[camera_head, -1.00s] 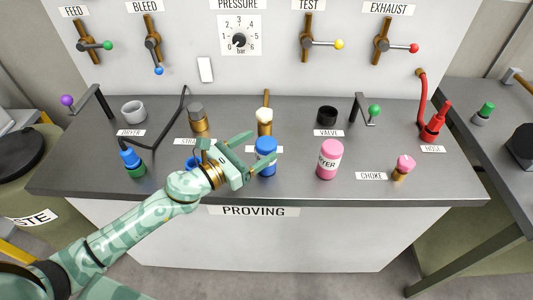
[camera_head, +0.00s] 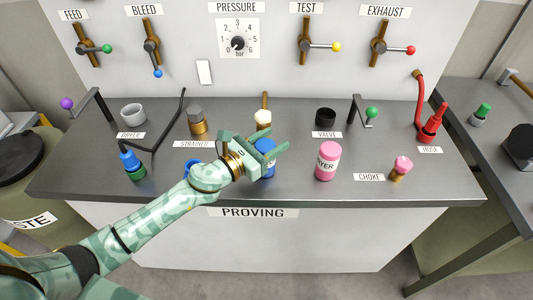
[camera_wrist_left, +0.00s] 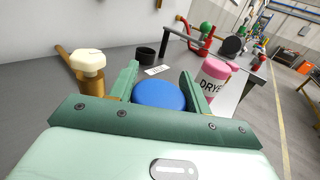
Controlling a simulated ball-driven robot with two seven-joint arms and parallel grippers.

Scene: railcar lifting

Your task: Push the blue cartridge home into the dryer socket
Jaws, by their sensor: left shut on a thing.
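The blue cartridge (camera_head: 264,168) stands upright near the front middle of the bench. Its round blue top (camera_wrist_left: 158,95) lies between the two fingers in the left wrist view. My left gripper (camera_head: 270,145) is shut on the cartridge, one finger on either side of it. The dryer socket (camera_head: 132,113) is a pale grey ring behind the DRYER label, at the back left of the bench. It looks empty and is well apart from the cartridge. My right gripper is not in view.
A pink cartridge (camera_head: 327,161) marked DRYER stands right of my gripper. A brass fitting with a cream top (camera_head: 263,119) is just behind it. A blue-and-green fitting (camera_head: 132,164) and a bent dark rod (camera_head: 170,122) stand near the socket. A black ring (camera_head: 326,116) is at the back.

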